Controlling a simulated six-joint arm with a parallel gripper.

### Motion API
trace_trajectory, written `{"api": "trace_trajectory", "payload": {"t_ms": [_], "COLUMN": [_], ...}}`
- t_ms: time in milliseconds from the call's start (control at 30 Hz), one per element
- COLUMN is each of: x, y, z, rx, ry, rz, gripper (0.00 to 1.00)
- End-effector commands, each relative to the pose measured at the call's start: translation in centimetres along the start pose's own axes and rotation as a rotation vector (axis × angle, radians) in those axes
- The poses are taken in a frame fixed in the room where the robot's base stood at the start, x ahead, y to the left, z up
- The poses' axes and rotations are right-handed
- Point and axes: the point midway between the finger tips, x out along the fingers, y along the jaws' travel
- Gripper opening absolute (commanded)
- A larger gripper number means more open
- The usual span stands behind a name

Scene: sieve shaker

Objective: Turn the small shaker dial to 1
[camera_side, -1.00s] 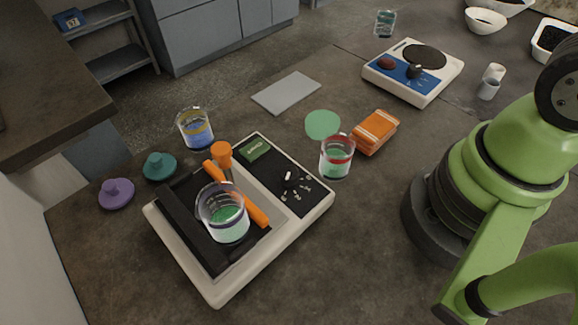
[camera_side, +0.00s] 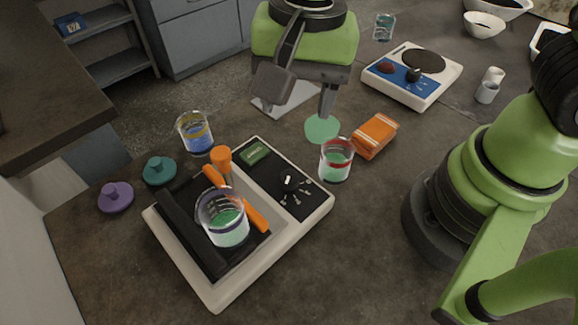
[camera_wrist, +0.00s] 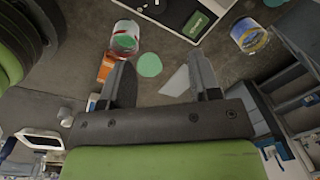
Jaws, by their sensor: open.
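The shaker (camera_side: 286,238) is a white and black base on the bench. Its small black dial (camera_side: 288,182) with a white pointer mark sits on the right part of the panel, ringed by small white marks too small to read. A green display (camera_side: 255,151) is on the same panel. A jar with green contents (camera_side: 226,226) stands on the shaker's tray beside an orange clamp bar (camera_side: 256,214). My gripper (camera_side: 298,102) is open and empty, above and behind the shaker, apart from the dial. In the wrist view my gripper (camera_wrist: 166,82) shows both fingers spread.
A red-banded jar (camera_side: 336,160) stands close right of the panel. An orange pack (camera_side: 375,135), a green disc (camera_side: 322,128) and a blue jar (camera_side: 194,132) are nearby. Teal (camera_side: 159,170) and purple (camera_side: 115,197) lids lie left. A hotplate (camera_side: 413,75) stands at the back right.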

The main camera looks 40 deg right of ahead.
Motion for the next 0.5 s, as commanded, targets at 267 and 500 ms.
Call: {"api": "trace_trajectory", "payload": {"t_ms": [267, 500], "x": [3.6, 7.3], "y": [-0.6, -0.2], "z": [1.6, 1.5], "rx": [0.062, 0.062], "ry": [0.005, 0.004], "rz": [0.076, 0.082], "gripper": [0.57, 0.57]}}
